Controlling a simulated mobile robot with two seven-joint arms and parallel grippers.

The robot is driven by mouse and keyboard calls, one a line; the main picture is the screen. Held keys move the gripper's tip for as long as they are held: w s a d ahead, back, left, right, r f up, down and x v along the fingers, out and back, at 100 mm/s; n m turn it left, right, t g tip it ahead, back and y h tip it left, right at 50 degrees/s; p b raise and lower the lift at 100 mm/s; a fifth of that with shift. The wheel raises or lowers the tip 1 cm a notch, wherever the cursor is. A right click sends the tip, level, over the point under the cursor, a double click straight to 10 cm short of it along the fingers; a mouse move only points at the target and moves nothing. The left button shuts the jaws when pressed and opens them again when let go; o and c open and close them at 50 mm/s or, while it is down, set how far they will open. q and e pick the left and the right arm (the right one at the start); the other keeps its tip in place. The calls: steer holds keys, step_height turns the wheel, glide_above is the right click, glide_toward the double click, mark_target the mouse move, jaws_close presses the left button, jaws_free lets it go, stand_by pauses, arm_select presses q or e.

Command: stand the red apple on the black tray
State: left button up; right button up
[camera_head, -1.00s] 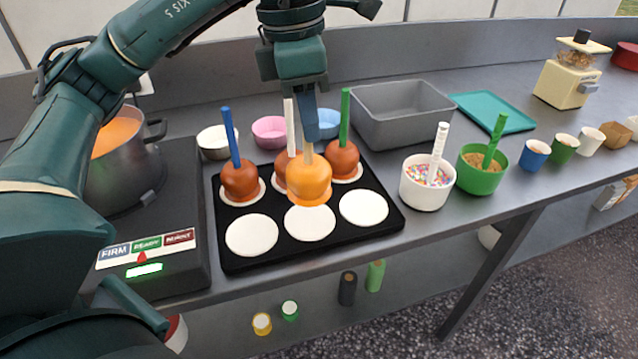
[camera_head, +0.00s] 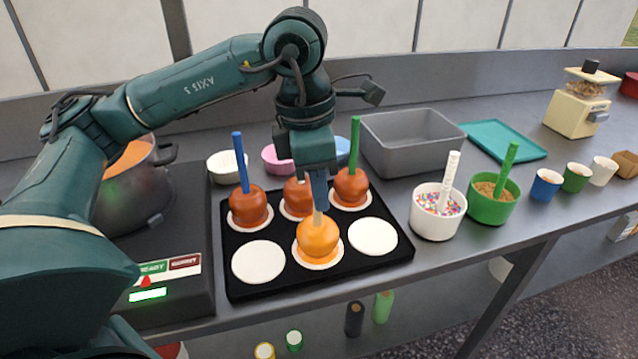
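The black tray (camera_head: 392,257) lies on the counter with white paper discs in two rows. An orange-coated apple (camera_head: 318,236) is at the front middle disc, upright, its base appearing to touch the disc. My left gripper (camera_head: 318,202) points down over it and is shut on its pale stick. Three brownish-red apples stand in the back row: one with a blue stick (camera_head: 250,206), a middle one (camera_head: 296,196) partly hidden by my gripper, and one with a green stick (camera_head: 351,187). My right gripper is out of view.
The front left disc (camera_head: 258,262) and front right disc (camera_head: 373,236) are bare. Bowls of sprinkles (camera_head: 437,222) and crumbs (camera_head: 491,207) stand right of the tray. A grey bin (camera_head: 412,152) stands behind; a pot (camera_head: 130,200) is at left.

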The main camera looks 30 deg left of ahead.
mark_target(309, 226)
arm_select(q)
steer(key=o, duration=0.3)
steer(key=r, duration=0.4)
steer(key=r+p, duration=0.1)
steer(key=r, duration=0.3)
steer(key=s+a+r+p, duration=0.1)
steer(key=r, duration=0.3)
steer(key=shift+r, duration=0.15)
